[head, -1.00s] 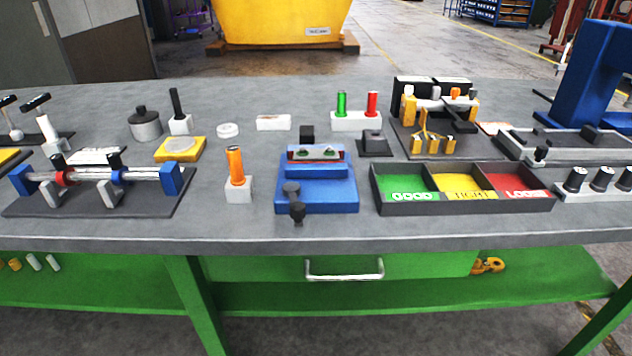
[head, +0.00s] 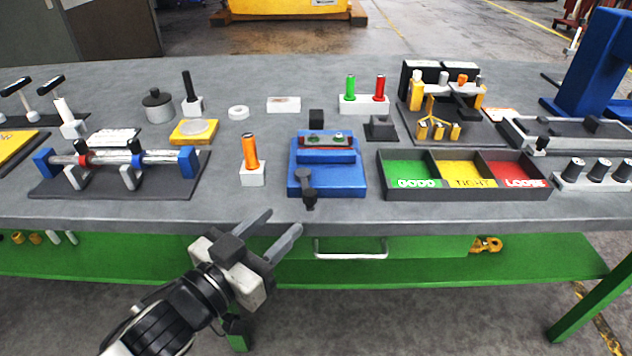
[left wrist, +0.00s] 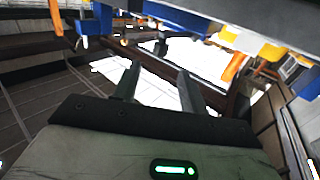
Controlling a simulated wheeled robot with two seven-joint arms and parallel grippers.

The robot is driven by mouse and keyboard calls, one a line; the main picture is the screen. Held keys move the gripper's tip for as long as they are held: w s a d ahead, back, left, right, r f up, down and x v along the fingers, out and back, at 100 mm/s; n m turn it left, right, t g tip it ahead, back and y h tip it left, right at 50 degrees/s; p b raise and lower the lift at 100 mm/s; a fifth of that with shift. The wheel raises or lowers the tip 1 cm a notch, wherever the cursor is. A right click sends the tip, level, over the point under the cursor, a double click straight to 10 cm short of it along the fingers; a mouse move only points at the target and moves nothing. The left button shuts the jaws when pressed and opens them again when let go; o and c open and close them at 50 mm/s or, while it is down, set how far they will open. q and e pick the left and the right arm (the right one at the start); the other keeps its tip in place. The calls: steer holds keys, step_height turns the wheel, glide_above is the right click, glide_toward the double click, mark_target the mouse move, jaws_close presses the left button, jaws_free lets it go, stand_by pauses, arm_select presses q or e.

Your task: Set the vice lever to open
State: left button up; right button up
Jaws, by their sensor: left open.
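The blue vice (head: 328,176) sits near the front edge of the bench. Its dark lever (head: 307,188) is at the front left of the vice, with its knob end pointing toward the bench's front edge. My left gripper (head: 284,221) is in front of the bench edge, lower left of the lever and apart from it. Its two fingers are spread with nothing between them. The fingers also show apart in the left wrist view (left wrist: 158,82), where I cannot make out the lever. My right gripper is not in view.
An orange-handled tool in a white block (head: 252,172) stands left of the vice. A three-part tray (head: 465,193) marked GOOD, TIGHT and LOOSE lies to its right. A shaft fixture (head: 118,183) is at the left. A drawer handle (head: 351,254) is below the bench edge.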

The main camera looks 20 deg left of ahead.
mark_target(314, 190)
arm_select(q)
steer(key=p+x, duration=0.1)
steer(key=x, duration=1)
jaws_close()
